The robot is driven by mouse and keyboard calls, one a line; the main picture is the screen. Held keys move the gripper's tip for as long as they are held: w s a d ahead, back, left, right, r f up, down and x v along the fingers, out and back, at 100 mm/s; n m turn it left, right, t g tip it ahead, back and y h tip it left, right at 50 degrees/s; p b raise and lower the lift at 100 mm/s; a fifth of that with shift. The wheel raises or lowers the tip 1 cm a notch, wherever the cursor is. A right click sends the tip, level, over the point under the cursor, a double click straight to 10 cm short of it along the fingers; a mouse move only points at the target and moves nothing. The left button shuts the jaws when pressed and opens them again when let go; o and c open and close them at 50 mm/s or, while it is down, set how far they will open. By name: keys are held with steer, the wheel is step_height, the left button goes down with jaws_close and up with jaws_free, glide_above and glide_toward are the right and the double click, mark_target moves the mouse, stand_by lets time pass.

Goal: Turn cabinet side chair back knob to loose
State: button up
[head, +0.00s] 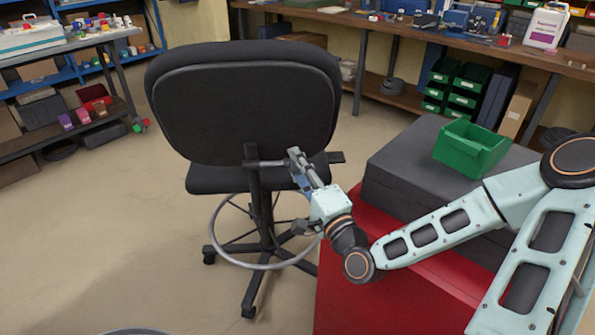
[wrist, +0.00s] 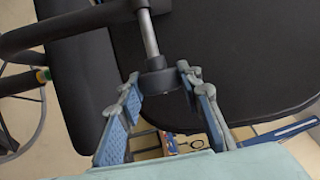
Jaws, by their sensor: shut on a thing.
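The black office chair (head: 245,105) stands with the rear of its backrest facing me, an upright black post below it. My gripper (head: 302,160) is at this post, just under the backrest, on the cabinet side. In the wrist view, a round black knob (wrist: 157,82) on the end of a metal rod (wrist: 149,38) sits between the fingertips of my gripper (wrist: 160,76). The fingers are shut on the knob, one on each side. In the head view the fingers largely hide the knob. Its turned position cannot be told.
A red cabinet (head: 365,265) with a dark grey top (head: 400,165) and a green bin (head: 470,148) stands close on the right, under my arm. Workbenches and shelves line the back. The floor (head: 110,230) left of the chair is clear.

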stand_by(0.4)
steer(key=o, duration=0.9)
steer(key=shift+r, duration=0.1)
